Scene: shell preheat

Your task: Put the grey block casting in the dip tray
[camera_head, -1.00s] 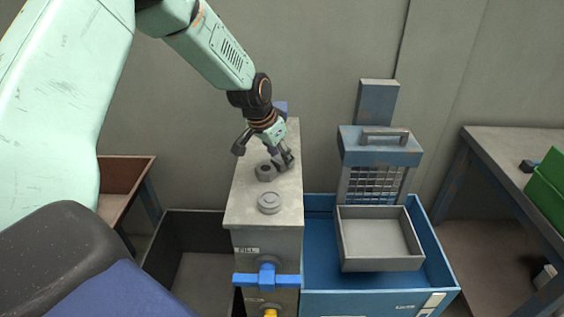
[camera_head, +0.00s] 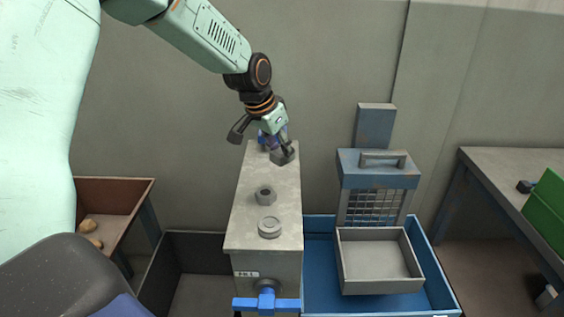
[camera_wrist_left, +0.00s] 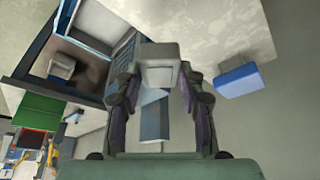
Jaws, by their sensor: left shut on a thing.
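The grey block casting (camera_head: 284,157) is in my left gripper (camera_head: 277,149), above the far part of the grey cabinet top. In the left wrist view, the block (camera_wrist_left: 160,66) sits between the two fingers of the gripper (camera_wrist_left: 160,82), which are shut on it. The dip tray is most likely the shallow grey tray (camera_head: 381,286) in front of the blue mesh-fronted unit, to the right of the cabinet. It looks empty in the head view. My right gripper is not in view.
A grey hex nut-shaped casting (camera_head: 265,195) and a round grey piece (camera_head: 270,227) stand on the cabinet top (camera_head: 240,235). The blue unit (camera_head: 379,170) rises behind the tray. A blue basin (camera_head: 435,280) surrounds the tray. A dark bin (camera_head: 190,245) is left of the cabinet.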

